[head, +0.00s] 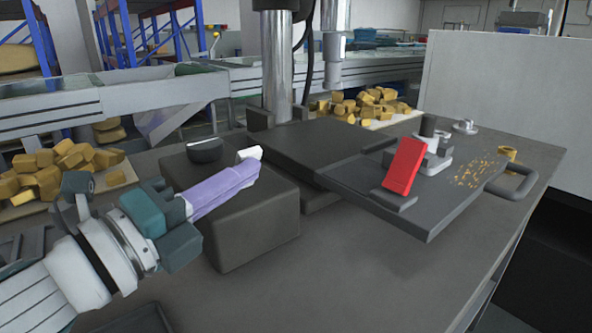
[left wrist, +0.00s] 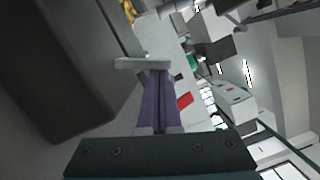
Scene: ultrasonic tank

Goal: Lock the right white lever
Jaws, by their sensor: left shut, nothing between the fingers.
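A pale grey-white fitting (head: 437,157) with a dark round top stands on the dark hinged plate, partly hidden behind a red upright block (head: 404,166). I cannot tell whether this fitting is the right white lever. My left gripper (head: 250,155) is shut and empty, with long purple fingers and pale tips. It is above the dark box at the left, well to the left of the red block and apart from it. The left wrist view shows the closed fingers (left wrist: 156,70) and the red block (left wrist: 185,100) beyond them. My right gripper is in no view.
A dark box (head: 250,225) with a round black knob (head: 205,149) stands under my left gripper. A metal column (head: 278,70) rises behind. The front tabletop (head: 340,285) is clear.

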